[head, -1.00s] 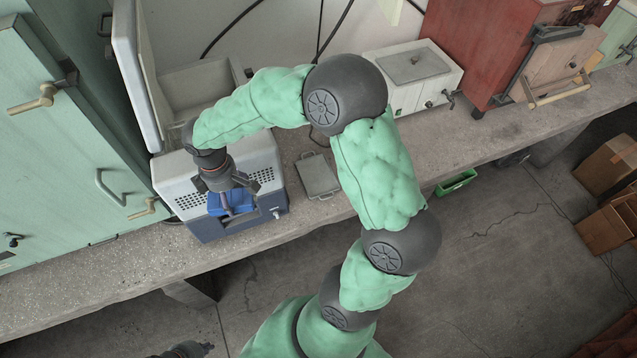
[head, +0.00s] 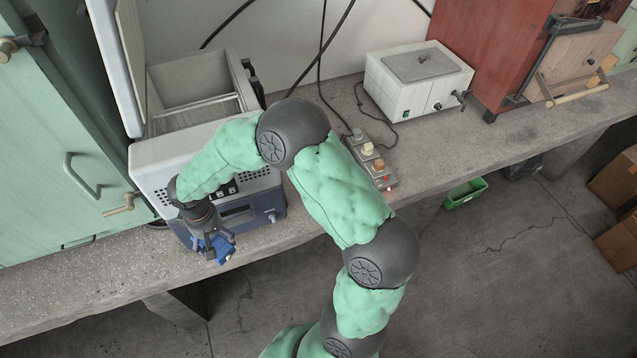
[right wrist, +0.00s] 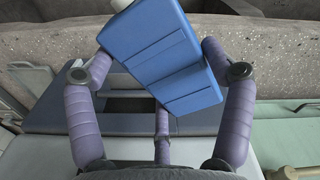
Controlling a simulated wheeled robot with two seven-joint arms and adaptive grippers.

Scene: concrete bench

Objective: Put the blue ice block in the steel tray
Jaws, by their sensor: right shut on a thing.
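The blue ice block (head: 222,254) is in my right gripper (head: 214,241), low at the front of the white-and-blue machine. In the right wrist view the blue block (right wrist: 160,55) sits tilted between the purple fingers of my right gripper (right wrist: 155,70), which are closed around it. The steel tray does not show clearly now; in the earlier head view a flat grey tray lay on the bench right of the machine, where my arm now covers. My left gripper is out of the head view.
The white-and-blue machine (head: 240,212) stands close behind the block, its lid up. A control box with coloured knobs (head: 383,178) and a white lidded bath (head: 432,88) stand further right. Bare bench (head: 110,262) shows at front left.

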